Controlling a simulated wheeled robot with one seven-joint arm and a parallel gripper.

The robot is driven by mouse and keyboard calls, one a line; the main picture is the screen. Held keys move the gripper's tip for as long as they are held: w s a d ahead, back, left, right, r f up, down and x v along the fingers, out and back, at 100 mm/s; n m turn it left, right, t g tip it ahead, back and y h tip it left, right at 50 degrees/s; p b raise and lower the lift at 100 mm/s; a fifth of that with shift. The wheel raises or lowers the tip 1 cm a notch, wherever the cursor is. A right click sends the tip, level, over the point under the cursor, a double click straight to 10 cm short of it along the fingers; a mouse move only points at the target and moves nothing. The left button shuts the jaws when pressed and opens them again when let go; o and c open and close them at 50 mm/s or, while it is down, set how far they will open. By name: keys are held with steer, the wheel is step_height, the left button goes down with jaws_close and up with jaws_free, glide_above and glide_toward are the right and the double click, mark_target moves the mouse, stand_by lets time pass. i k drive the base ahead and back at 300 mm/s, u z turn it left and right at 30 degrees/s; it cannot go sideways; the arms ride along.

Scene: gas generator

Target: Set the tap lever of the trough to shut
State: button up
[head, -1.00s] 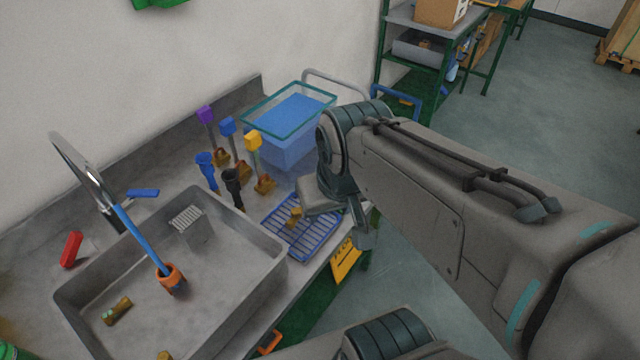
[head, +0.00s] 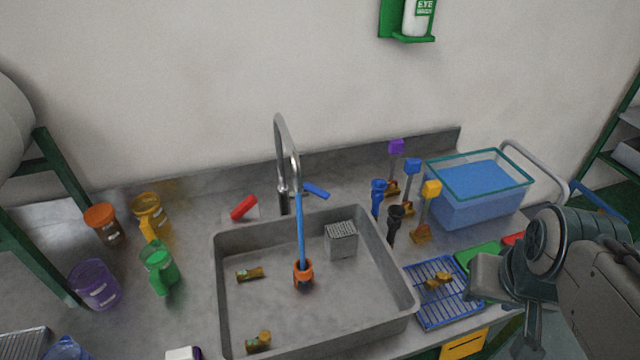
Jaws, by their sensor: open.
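The trough (head: 226,290) is a grey sink basin set in the worktop. A curved metal tap (head: 283,150) stands at its back edge. The blue tap lever (head: 316,190) sticks out to the right from the tap's base. A straight blue column (head: 301,232) runs from the spout down to an orange piece (head: 303,272) in the basin; I cannot tell whether it is water or a solid rod. My gripper (head: 528,325) is at the lower right, open, well away from the lever and apart from it. Its fingertips are not clearly seen.
Upright tools with purple, blue and yellow tops (head: 431,190) stand right of the trough, before a water-filled blue tub (head: 478,205). A blue rack (head: 420,300) lies in front. Coloured jugs (head: 160,268) stand on the left. A red-handled item (head: 243,208) lies left of the tap.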

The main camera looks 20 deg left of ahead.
mark_target(311, 188)
steer(key=u, duration=1.55)
steer(key=k, duration=0.65)
steer(key=z, duration=0.45)
steer(key=i, duration=0.9)
